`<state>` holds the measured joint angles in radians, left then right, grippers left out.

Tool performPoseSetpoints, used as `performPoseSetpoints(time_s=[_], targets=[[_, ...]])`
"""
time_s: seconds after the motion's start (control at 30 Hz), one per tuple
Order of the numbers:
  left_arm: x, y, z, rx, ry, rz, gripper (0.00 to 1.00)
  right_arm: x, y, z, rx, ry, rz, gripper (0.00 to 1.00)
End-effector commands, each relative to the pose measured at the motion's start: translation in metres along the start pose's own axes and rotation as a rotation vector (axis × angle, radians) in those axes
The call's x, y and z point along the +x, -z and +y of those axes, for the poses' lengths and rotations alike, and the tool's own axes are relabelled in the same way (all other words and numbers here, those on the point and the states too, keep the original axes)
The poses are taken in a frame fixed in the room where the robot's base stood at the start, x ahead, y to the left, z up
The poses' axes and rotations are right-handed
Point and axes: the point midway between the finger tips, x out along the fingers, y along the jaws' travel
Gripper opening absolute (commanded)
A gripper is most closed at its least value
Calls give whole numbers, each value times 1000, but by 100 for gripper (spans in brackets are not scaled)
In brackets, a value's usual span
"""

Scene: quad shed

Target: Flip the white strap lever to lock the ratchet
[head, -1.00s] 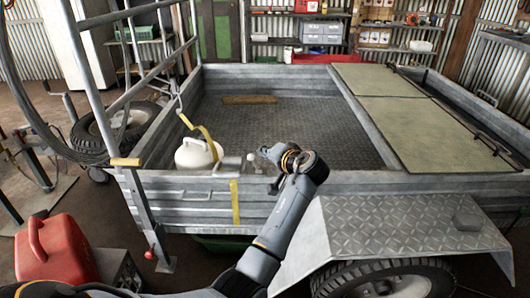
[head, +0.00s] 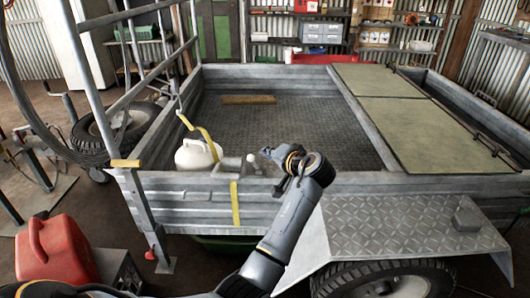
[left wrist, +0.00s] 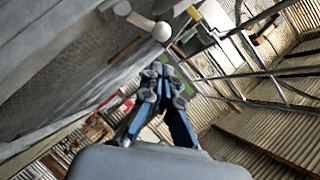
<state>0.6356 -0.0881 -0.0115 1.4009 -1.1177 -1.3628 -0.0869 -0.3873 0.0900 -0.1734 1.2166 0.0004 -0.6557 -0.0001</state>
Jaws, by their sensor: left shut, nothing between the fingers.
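The white strap lever's round knob (head: 250,158) stands just above the trailer's front wall, at the grey ratchet (head: 232,166) on the yellow strap (head: 235,203). In the left wrist view the white knob (left wrist: 161,31) sits at the end of a short grey bar, beyond my fingertips. My left gripper (head: 266,152) is just right of the knob, with a small gap. Its fingers (left wrist: 158,70) are shut and empty in the left wrist view. The ratchet's far side is hidden. My right gripper is not in view.
A white rounded container (head: 197,155) stands inside the trailer (head: 150,184), left of the ratchet. A metal frame (head: 135,85) rises at the left corner. A red fuel can (head: 55,250) is at lower left. The trailer bed is mostly clear.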

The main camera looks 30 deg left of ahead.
Motion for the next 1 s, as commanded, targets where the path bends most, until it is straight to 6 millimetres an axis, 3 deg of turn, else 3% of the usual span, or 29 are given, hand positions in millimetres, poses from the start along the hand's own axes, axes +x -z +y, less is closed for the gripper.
performPoseSetpoints(time_s=[0.2, 0.43, 0.6, 1.0], targets=[[-49, 0, 1, -1, -3, 3, 0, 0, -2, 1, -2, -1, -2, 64], [-87, 0, 1, 1, -1, 1, 0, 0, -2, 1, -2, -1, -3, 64], [-98, 0, 0, 1, 0, 0, 0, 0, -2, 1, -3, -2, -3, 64], [-99, 0, 0, 1, 1, 0, 0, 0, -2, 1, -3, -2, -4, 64]])
